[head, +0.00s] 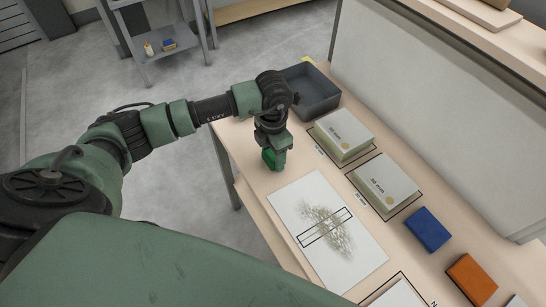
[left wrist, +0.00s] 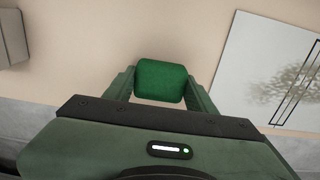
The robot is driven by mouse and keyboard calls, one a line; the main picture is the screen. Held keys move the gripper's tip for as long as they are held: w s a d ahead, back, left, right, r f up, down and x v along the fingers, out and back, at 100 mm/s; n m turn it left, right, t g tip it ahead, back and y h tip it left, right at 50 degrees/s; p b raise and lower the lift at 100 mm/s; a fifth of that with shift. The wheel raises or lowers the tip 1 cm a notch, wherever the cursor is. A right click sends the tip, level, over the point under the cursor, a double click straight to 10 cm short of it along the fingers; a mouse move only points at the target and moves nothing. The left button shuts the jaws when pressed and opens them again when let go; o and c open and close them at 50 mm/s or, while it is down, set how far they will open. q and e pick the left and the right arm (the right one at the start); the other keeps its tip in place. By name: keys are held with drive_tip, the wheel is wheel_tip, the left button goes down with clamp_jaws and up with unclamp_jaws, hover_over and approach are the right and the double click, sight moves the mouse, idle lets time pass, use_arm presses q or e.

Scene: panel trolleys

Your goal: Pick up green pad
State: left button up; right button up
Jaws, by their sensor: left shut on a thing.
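The green pad (left wrist: 161,81) sits between the two fingers of my left gripper (left wrist: 160,92) in the left wrist view. The gripper is shut on it. In the head view, my left gripper (head: 273,162) points down over the wooden table, with the green pad (head: 268,157) partly hidden by the fingers. I cannot tell whether the pad touches the table top or is just above it. My right gripper is not in view.
A white panel (head: 345,255) with a grey smudge and a black outlined strip lies in front of the gripper. A dark grey bin (head: 318,95), two white-topped blocks (head: 343,130), a blue pad (head: 428,229) and an orange pad (head: 471,279) are on the table (head: 243,150).

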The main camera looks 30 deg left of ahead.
sight(273, 155)
use_arm(q)
wheel_tip(273, 155, up, 19)
drive_tip(key=b, duration=0.2)
drive_tip(key=shift+f, duration=0.15)
